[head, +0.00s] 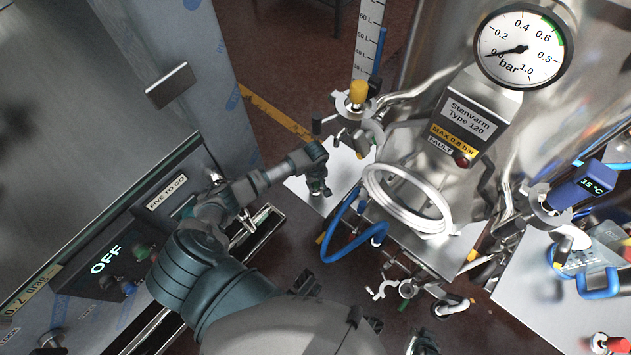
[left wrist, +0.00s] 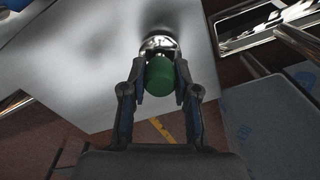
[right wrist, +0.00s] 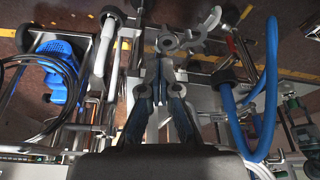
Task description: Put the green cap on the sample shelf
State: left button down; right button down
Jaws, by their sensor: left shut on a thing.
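The green cap (left wrist: 160,76) is between the fingertips of my left gripper (left wrist: 160,82) in the left wrist view. A shiny round metal part shows just beyond the cap; I cannot tell whether they touch. In the head view my left gripper (head: 319,187) points down over a flat steel plate (head: 343,172) beside the tank, and the cap is hidden there. I cannot tell for sure whether this plate is the sample shelf. My right gripper (right wrist: 158,70) has its fingertips close together in the right wrist view, with nothing clearly held.
A tank with a pressure gauge (head: 522,48) stands right of my left gripper. A yellow-topped valve (head: 358,92), a white ring (head: 408,200) and a blue hose (head: 342,228) are close by. A control cabinet (head: 110,260) stands at left. Another steel plate (head: 540,285) is at right.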

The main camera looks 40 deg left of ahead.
pick_arm(q)
jog(key=shift+a+f, duration=0.5)
jog(key=shift+a, duration=0.5)
jog(key=c, duration=1.1)
grip_release()
jog(key=shift+d, duration=0.25)
jog(key=shift+o, duration=1.2)
jog(key=shift+d, duration=0.2)
jog(key=shift+d+r, duration=0.1)
jog(key=shift+d, duration=0.05)
jog(key=shift+r, duration=0.1)
jog(key=r+p, duration=0.1)
jog(key=a+r+p, duration=0.1)
jog(key=r, duration=0.1)
jog(key=shift+w, duration=0.1)
jog(key=r+p, duration=0.1)
jog(key=r, duration=0.1)
jog(key=d+r+p, duration=0.1)
jog(key=r, duration=0.1)
jog(key=shift+p, duration=0.3)
jog(key=shift+r, duration=0.15)
jog(key=shift+a, duration=0.3)
pick_arm(e)
notch_tip(320, 180, down, 10)
jog(key=s+a+g, duration=0.1)
jog(key=shift+s+f+g, duration=0.2)
jog(key=shift+s+g, duration=0.05)
jog(key=shift+g, duration=0.05)
